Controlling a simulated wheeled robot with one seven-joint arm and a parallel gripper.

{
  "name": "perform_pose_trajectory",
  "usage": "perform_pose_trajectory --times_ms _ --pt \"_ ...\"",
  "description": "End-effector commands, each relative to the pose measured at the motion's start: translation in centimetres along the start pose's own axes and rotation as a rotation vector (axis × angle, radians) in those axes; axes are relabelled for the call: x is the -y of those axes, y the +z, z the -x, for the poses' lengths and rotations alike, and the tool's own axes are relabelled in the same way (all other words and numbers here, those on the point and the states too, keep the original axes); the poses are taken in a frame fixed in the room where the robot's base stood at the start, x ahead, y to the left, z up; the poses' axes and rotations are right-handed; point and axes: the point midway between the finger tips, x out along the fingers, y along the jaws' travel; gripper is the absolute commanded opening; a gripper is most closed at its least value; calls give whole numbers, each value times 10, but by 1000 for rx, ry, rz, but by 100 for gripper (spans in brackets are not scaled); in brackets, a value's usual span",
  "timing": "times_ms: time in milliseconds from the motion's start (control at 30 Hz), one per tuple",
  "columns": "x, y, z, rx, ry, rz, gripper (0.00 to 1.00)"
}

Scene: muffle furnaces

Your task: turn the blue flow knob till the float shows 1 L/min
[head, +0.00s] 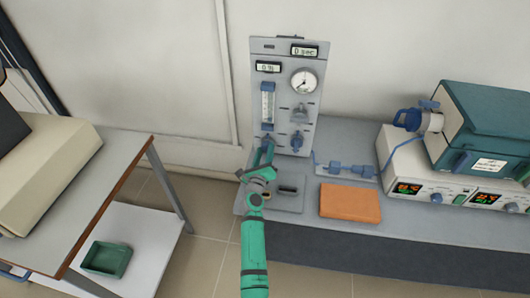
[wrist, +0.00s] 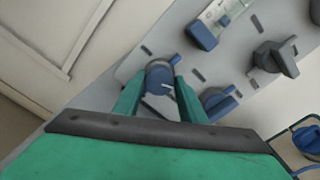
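The fingers look apart; firm contact is not clear. In the head view my gripper (head: 266,150) is at the panel's lower left and covers most of this knob. The clear float tube (head: 267,100) stands above it with a blue block at its foot. The float's height is too small to read.
The grey panel (head: 283,62) also carries a dial gauge (head: 303,81), a grey knob (head: 300,112), a second blue knob (head: 297,141) and small displays, one reading "0 sec". An orange block (head: 350,202) lies on the bench; a teal furnace (head: 490,125) stands at right.

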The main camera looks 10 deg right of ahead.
Motion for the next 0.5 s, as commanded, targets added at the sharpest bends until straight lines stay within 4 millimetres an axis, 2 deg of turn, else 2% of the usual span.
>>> perform_pose_trajectory --times_ms 33,67,367,500 --pt "-1 -1 1 -1 1 0 49" --pt "-1 -1 1 -1 1 0 55" --pt "0 0 1 0 1 -1 55" --pt "-1 -1 9 0 1 -1 55"
